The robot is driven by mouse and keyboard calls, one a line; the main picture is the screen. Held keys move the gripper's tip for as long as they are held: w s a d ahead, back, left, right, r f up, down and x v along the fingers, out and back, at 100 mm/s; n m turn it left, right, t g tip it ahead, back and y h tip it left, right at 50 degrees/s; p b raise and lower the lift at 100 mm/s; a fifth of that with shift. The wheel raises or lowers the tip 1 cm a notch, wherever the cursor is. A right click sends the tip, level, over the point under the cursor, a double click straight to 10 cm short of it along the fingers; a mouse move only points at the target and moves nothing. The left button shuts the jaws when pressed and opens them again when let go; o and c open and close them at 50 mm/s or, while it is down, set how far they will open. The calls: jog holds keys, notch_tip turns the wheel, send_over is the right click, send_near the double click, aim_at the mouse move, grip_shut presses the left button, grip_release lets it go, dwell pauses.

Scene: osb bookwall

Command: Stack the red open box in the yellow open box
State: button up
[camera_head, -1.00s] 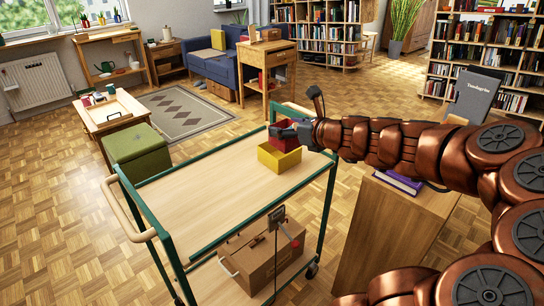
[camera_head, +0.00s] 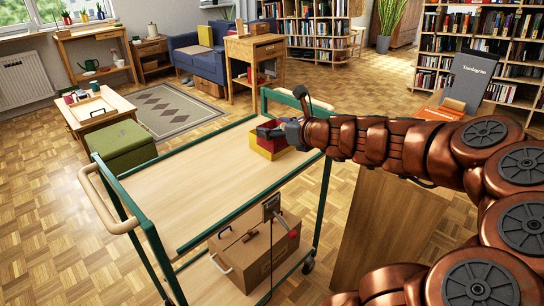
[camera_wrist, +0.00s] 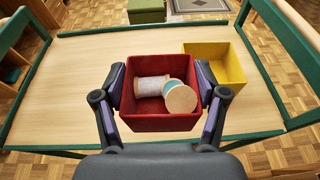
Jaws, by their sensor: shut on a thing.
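The red open box (camera_wrist: 158,123) is between the two fingers of my gripper (camera_wrist: 161,84) in the wrist view, gripped by its left and right walls. Two spools of thread (camera_wrist: 178,97) lie in it, one pale and one with a blue side. The yellow open box (camera_wrist: 222,66) is behind it to the right, its near left part hidden by the red box. Its visible inside looks empty. In the head view the yellow box (camera_head: 264,151) sits near the cart's far right end, with the red box overlapping it from behind. I cannot tell the gap between them.
The boxes are over the wooden top of a green-framed cart (camera_head: 200,185), clear on its left. Green rails and end bars edge the top. A wooden cabinet (camera_head: 385,225) stands to the right.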

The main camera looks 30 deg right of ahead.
jog(key=shift+f+b, duration=0.9)
jog(key=shift+f, duration=0.5)
jog(key=shift+w+d+f+b, duration=0.35)
jog(key=shift+w+d+f, duration=0.75)
jog(key=shift+w, duration=1.2)
jog(key=shift+w+d+f+b, duration=0.3)
jog(key=shift+w+d+f, duration=0.25)
jog(key=shift+w+d, duration=1.4)
jog(key=shift+w+d+f+b, duration=0.35)
jog(key=shift+w+d+f, duration=0.6)
jog(key=shift+w, duration=1.65)
jog(key=shift+d+f, duration=0.1)
jog(key=shift+f, duration=0.35)
jog(key=o, duration=1.1)
jog(key=shift+o, duration=0.2)
jog(key=shift+r, duration=0.65)
jog(key=p+v, duration=0.1)
jog(key=v, duration=1.1)
jog(key=shift+p, duration=0.4)
